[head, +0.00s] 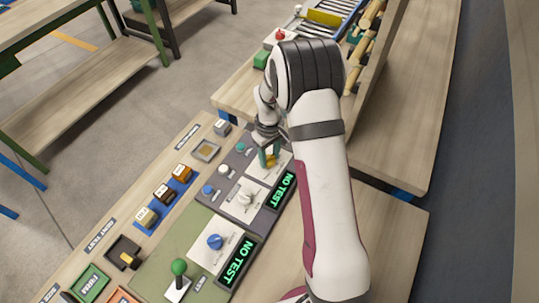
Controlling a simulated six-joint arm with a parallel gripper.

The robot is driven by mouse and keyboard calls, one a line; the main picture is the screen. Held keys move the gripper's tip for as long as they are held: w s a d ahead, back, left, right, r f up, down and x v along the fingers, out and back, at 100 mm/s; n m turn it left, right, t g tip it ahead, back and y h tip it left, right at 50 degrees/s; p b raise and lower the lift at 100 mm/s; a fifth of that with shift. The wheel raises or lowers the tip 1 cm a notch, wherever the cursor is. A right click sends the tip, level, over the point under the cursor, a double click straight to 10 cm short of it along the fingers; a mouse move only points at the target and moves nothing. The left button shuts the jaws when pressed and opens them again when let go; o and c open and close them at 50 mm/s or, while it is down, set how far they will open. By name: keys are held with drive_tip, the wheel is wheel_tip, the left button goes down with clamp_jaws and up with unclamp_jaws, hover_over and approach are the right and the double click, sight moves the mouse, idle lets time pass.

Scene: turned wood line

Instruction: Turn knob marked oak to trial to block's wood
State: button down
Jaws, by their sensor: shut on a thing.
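My gripper (267,147) reaches down over the far end of the grey panel. It is shut on a yellow knob (271,160) on a white plate, mostly hidden by the fingers. A white knob (245,198) stands on the plate nearer to me, and a blue knob (215,241) on the green panel. The plates' markings are too small to read, so I cannot tell which is oak. Three wood blocks stand on a blue mat: a pale one (146,216), a middle one (164,192) and an orange-brown one (182,173).
Two displays (282,190) read "NO TEST" in green. A green-topped lever (179,268) stands at the front. A black tray (122,250) holds a yellowish piece. A red button (280,35) and a roller conveyor (330,15) are farther back.

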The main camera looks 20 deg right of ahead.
sight(270, 157)
idle(0.3)
drive_tip(key=shift+c, duration=2.1)
unclamp_jaws()
wheel_tip(270, 157, up, 16)
drive_tip(key=s+a+r+m+y, duration=0.1)
drive_tip(key=s+a+r+m, duration=0.15)
drive_tip(key=s, duration=0.55)
drive_tip(key=s+a+r+m, duration=0.1)
drive_tip(key=s+r+m, duration=0.25)
drive_tip(key=s, duration=0.45)
drive_tip(key=s+a+f+m, duration=0.1)
drive_tip(key=s+m, duration=0.1)
drive_tip(key=s, duration=0.4)
drive_tip(key=s+a+f+m, duration=0.1)
drive_tip(key=s+a+m, duration=0.1)
drive_tip(key=s, duration=0.5)
drive_tip(key=shift+s+y, duration=0.25)
drive_tip(key=shift+y, duration=0.15)
